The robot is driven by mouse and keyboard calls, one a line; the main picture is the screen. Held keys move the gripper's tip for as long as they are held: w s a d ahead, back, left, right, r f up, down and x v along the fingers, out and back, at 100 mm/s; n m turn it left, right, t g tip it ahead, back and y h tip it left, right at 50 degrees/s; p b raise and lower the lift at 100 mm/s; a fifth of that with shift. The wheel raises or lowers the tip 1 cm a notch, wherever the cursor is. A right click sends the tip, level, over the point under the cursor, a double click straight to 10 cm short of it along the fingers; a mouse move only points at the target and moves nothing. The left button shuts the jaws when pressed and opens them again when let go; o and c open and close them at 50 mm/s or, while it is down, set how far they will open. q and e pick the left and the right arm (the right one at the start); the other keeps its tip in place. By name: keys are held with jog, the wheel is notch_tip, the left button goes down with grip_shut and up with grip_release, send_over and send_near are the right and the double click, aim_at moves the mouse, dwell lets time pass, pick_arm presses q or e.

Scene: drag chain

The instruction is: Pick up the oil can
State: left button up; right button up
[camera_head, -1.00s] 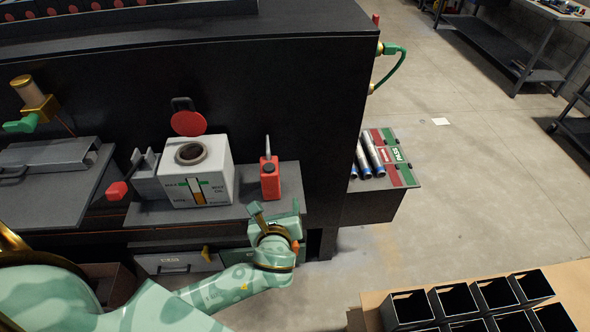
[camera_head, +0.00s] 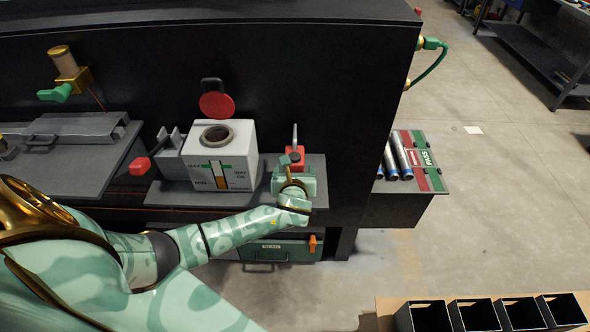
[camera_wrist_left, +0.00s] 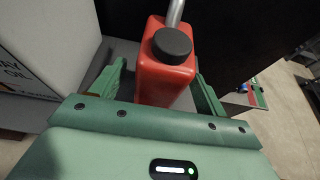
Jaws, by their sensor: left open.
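The red oil can (camera_head: 292,158) stands upright on the dark shelf, right of the white way-oil tank. Its grey spout points up. My left gripper (camera_head: 290,172) is directly in front of it and hides its lower part in the head view. In the left wrist view, the oil can (camera_wrist_left: 163,82) with its black cap sits between the two green fingers of my left gripper (camera_wrist_left: 160,88). The fingers are open, one on each side of the can. A gap shows on the left; on the right the finger is close to the can. My right gripper is not in view.
The white way-oil tank (camera_head: 228,168), with a round open filler and a red lid (camera_head: 217,105) behind, stands left of the can. The dark machine wall (camera_head: 335,90) rises behind. A red and green tray (camera_head: 430,165) with silver cylinders is at right. Black bins (camera_head: 425,318) stand at lower right.

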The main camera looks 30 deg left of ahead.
pick_arm(q)
jog(key=shift+x, duration=1.1)
jog(key=shift+d, duration=0.1)
jog(key=c, duration=1.2)
jog(key=shift+c, duration=0.9)
jog(key=shift+r, duration=0.15)
